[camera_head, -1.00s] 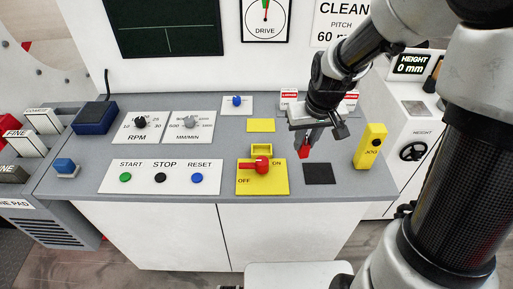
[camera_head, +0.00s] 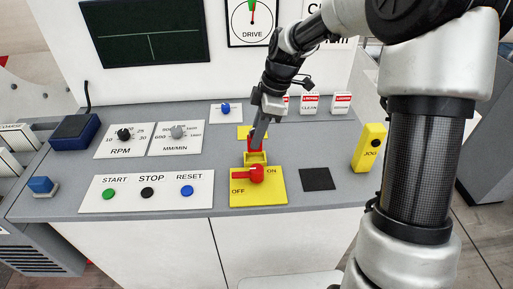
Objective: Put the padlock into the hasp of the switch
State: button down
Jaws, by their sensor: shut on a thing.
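The switch is a yellow plate (camera_head: 270,196) with a red handle (camera_head: 247,175) that points left, to the OFF side. Its yellow hasp (camera_head: 255,158) stands at the plate's back edge. My gripper (camera_head: 256,138) points down over the hasp and is shut on the red padlock (camera_head: 253,145). The padlock is right at the hasp's back upper edge in the picture. The fingers hide part of it, and its shackle cannot be made out. I cannot tell whether it touches the hasp or is in it.
A black square pad (camera_head: 317,179) and the yellow JOG box (camera_head: 369,148) are right of the switch. White tags with red tops (camera_head: 310,104) stand behind. A blue knob (camera_head: 226,108) is at the back left. The START, STOP and RESET panel (camera_head: 146,205) lies left.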

jog(key=shift+f, duration=2)
jog(key=shift+f, duration=0.15)
jog(key=c, duration=1.6)
grip_release()
jog(key=shift+o, duration=0.2)
jog(key=v, duration=1.2)
